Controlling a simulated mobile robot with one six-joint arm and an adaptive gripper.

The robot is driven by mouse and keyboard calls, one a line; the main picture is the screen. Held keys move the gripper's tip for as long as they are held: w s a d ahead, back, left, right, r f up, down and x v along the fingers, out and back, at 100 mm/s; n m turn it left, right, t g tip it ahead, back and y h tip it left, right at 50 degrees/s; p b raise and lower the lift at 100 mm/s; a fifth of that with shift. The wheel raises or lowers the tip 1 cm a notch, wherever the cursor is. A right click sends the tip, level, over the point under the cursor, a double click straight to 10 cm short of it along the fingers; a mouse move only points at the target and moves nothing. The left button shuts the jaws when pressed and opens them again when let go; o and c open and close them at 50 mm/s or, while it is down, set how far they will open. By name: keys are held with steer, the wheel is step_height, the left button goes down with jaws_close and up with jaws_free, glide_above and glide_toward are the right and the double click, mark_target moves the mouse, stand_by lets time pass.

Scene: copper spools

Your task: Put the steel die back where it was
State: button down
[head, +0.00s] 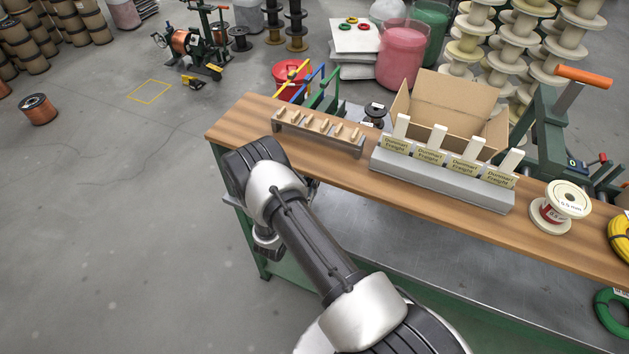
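I cannot make out a steel die in the head view. My gripper (268,243) shows only in part, below my wrist and beside the left end of the wooden bench (235,128). My own arm hides most of it, so its fingers and anything between them cannot be seen. A low rack with several pale wooden pegs (317,131) stands on the bench, to the right of and beyond my wrist. No die can be told on its pegs.
A grey sloped stand (440,182) with several "Dunmarr Freight" labels and white cards sits mid-bench. Behind it are an open cardboard box (455,95) and a small black spool (375,112). A white spool (560,205) stands right.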

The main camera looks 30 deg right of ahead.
steer(key=shift+x, duration=0.9)
steer(key=shift+w+d+f, duration=0.2)
steer(key=shift+f+b, duration=0.45)
steer(key=shift+f, duration=1)
steer(key=shift+f, duration=0.2)
steer(key=c, duration=1.5)
jaws_free()
steer(key=shift+r, duration=0.1)
steer(key=shift+s+a, duration=0.15)
steer(key=shift+a, duration=0.1)
steer(key=p+v, duration=0.1)
steer(key=v, duration=1)
steer(key=shift+s+a, duration=0.2)
steer(key=shift+s, duration=0.1)
